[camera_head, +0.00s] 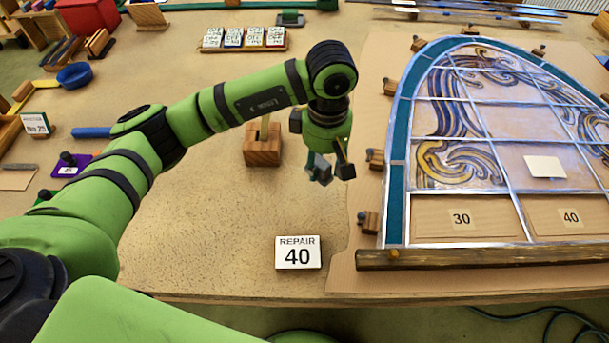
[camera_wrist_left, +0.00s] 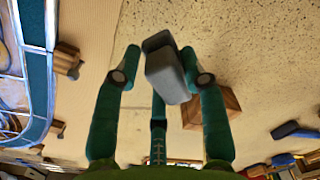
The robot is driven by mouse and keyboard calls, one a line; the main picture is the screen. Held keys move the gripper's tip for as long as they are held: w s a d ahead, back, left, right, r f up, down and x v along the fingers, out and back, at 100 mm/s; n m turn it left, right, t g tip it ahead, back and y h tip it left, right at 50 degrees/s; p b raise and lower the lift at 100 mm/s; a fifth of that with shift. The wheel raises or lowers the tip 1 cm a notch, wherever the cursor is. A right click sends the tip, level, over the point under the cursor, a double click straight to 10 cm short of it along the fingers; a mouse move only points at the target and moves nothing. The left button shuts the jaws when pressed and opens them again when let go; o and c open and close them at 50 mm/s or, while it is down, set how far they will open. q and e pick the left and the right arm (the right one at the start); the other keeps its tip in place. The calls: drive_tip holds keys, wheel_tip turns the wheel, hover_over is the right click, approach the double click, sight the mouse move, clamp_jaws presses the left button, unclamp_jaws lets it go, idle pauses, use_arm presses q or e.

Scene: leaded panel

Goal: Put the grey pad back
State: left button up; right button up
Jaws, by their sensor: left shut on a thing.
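My left gripper (camera_head: 330,172) is above the bench, between a wooden block and the leaded panel. In the left wrist view, its fingers (camera_wrist_left: 164,78) are closed around a small grey block (camera_wrist_left: 168,78), which looks like the grey pad. In the head view the fingertips partly hide it, and its exact outline is unclear. It appears clear of the bench. The wooden block (camera_head: 262,152), with a pale upright piece in it, stands just left of the gripper; it also shows in the left wrist view (camera_wrist_left: 222,103). My right gripper is not in view.
The leaded panel (camera_head: 396,175) lies at right, with wooden stops around it and a dark wooden bar (camera_head: 480,257) along its front. A "REPAIR 40" card (camera_head: 298,253) stands in front. A purple pad (camera_head: 72,168) lies at left. Bare bench surrounds the wooden block.

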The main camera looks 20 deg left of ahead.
sight(305, 195)
use_arm(q)
drive_tip(key=a, duration=0.1)
drive_tip(key=s+f, duration=0.1)
drive_tip(key=a+p, duration=0.1)
drive_tip(key=shift+s+a+f, duration=0.25)
drive_tip(key=shift+a+f, duration=0.05)
drive_tip(key=shift+s+a+f, duration=0.2)
drive_tip(key=shift+a+f, duration=0.1)
drive_tip(key=shift+f, duration=0.15)
wheel_tip(305, 195, down, 3)
drive_tip(key=shift+f+p, duration=0.15)
drive_tip(key=shift+p, duration=0.95)
drive_tip(key=shift+f, duration=0.25)
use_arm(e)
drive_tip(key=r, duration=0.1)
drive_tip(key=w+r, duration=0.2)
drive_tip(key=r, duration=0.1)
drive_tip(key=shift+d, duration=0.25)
use_arm(q)
drive_tip(key=shift+f, duration=0.1)
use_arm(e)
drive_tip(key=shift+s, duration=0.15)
use_arm(q)
drive_tip(key=shift+f+b, duration=0.15)
drive_tip(key=shift+b, duration=0.15)
drive_tip(key=o, duration=1.2)
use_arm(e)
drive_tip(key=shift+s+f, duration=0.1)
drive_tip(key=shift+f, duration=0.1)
